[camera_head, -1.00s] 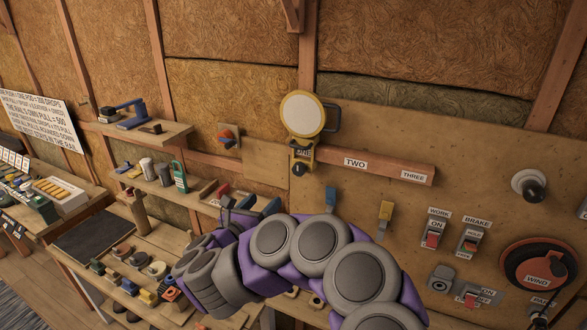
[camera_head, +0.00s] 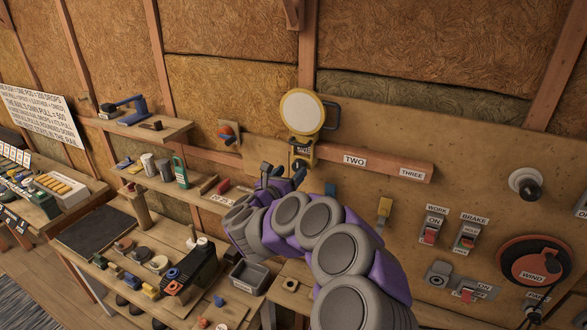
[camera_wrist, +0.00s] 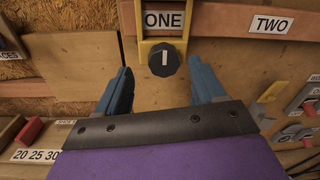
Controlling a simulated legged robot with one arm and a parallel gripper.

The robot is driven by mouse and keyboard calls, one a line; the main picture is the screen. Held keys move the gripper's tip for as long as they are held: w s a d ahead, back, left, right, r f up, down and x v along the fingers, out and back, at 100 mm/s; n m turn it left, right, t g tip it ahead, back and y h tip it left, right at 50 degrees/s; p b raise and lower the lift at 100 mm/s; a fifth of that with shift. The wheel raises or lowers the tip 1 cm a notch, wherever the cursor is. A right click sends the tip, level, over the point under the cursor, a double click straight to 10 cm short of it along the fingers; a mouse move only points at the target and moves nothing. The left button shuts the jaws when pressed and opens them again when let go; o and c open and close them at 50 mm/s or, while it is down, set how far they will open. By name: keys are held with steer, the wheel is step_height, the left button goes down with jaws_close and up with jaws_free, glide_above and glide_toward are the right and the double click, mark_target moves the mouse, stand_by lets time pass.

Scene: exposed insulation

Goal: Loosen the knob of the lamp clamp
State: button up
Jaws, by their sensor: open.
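The lamp (camera_head: 303,112) has a round white face in a yellow rim and hangs on the wooden rail. Its yellow clamp (camera_head: 302,153) grips the rail below the face. In the wrist view the clamp's black knob (camera_wrist: 165,61) with a white mark sits just under the ONE label (camera_wrist: 164,20). The mark stands about upright. My gripper (camera_wrist: 160,75) is open and empty, with blue fingers. The knob lies beyond the fingertips, between them in the picture and nearer the right one; I see no contact. In the head view my gripper (camera_head: 279,176) is just below the clamp, partly hidden by my arm.
The rail (camera_head: 390,167) runs right with labels TWO and THREE. WORK and BRAKE switches (camera_head: 433,228) and a red WIND wheel (camera_head: 535,262) are at right. Shelves and a cluttered bench (camera_head: 150,260) lie at left.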

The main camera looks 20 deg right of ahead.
mark_target(297, 168)
steer(key=shift+x, duration=1.7)
steer(key=shift+s+d, duration=0.15)
steer(key=shift+s, duration=0.05)
steer(key=shift+c, duration=1.3)
steer(key=c, duration=0.8)
